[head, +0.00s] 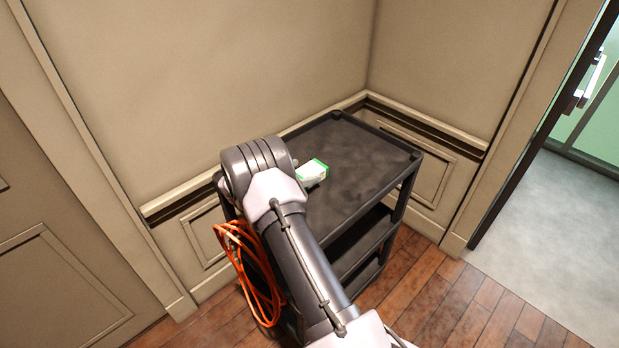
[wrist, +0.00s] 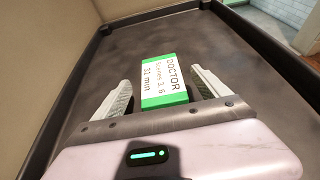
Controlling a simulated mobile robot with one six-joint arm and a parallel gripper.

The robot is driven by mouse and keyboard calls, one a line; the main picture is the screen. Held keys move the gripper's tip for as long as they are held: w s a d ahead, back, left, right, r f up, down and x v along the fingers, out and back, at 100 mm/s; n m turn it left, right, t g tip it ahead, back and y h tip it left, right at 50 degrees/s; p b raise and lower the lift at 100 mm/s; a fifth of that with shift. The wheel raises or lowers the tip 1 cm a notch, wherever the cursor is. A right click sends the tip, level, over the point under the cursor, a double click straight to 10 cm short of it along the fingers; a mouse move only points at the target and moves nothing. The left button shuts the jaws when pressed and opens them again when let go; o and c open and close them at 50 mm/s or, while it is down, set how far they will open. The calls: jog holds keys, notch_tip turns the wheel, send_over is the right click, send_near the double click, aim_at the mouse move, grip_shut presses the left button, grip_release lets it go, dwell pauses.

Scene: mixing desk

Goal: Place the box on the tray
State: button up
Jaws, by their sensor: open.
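The box (head: 312,171) is small, white and green. In the wrist view the box (wrist: 164,82) shows printed text reading "DOCTOR" and "31 min", and lies on the dark top of a cart. My gripper (wrist: 162,88) is open, with one finger on each side of the box and gaps between them and it. In the head view my arm hides the fingers and part of the cart top. The dark top surface (head: 365,150) has a raised rim and looks like the tray; no separate tray shows.
The black cart has lower shelves (head: 365,237) and stands in a wall corner. An orange cable (head: 262,290) hangs at its left side. The cart top is clear to the right of the box. A doorway (head: 560,180) opens at the right.

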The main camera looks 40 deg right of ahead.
aim_at(310, 170)
jog(key=b+x, duration=0.1)
jog(key=x, duration=0.3)
jog(key=shift+f, duration=0.1)
jog(key=shift+a, duration=0.1)
jog(key=shift+c, duration=0.8)
jog(key=c, duration=1.6)
jog(key=shift+o, duration=0.2)
